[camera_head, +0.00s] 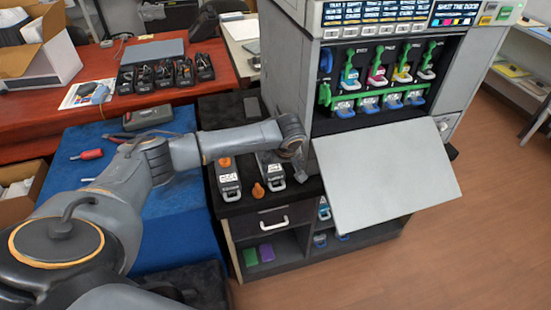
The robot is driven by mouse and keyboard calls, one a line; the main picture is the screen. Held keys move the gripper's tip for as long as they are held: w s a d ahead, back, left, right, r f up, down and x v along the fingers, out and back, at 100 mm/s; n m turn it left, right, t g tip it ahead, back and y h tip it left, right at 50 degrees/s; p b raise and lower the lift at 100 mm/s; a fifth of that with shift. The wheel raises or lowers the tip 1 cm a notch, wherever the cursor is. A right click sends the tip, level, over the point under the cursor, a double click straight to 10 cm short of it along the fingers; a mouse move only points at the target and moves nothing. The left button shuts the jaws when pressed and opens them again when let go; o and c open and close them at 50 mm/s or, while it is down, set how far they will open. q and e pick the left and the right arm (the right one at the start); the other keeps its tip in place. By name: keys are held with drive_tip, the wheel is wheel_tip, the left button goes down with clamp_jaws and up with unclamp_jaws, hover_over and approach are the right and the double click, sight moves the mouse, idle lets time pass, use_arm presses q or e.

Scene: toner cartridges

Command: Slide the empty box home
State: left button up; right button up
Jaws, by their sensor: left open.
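The printer (288,62) stands at the upper right with its light front door (385,178) swung down. Its open bay shows several toner slots with green levers (377,72) and a lower row of green and blue clips (378,101). Two dark boxes with white labels, one at left (228,182) and one at right (271,172), lie on the black cart top. I cannot tell which box is the empty one. My left gripper (299,174) is open beside the right labelled box and the door's left edge; its fingers are small and partly hidden. My right gripper is out of view.
An orange cap (258,190) stands between the labelled boxes. The cart has a drawer (273,222) and open shelves below. A blue-covered table (185,225) is at left; a red desk (100,65) behind holds several black cartridges. Open floor lies at right.

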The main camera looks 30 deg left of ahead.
sight(273, 167)
use_arm(q)
drive_tip(key=shift+w+a+r+n+y, duration=0.15)
drive_tip(key=shift+a+r+n, duration=0.15)
drive_tip(key=shift+a+r, duration=0.25)
drive_tip(key=shift+w+a+r+n+y, duration=0.15)
drive_tip(key=shift+a+r+n, duration=0.15)
drive_tip(key=shift+a, duration=0.4)
drive_tip(key=shift+a+f+b, duration=0.15)
drive_tip(key=shift+b, duration=0.35)
drive_tip(key=b+x, duration=0.6)
drive_tip(key=b, duration=0.1)
drive_tip(key=shift+f, duration=0.35)
drive_tip(key=shift+b+x, duration=0.4)
drive_tip(key=shift+x, duration=0.95)
drive_tip(key=shift+c, duration=0.2)
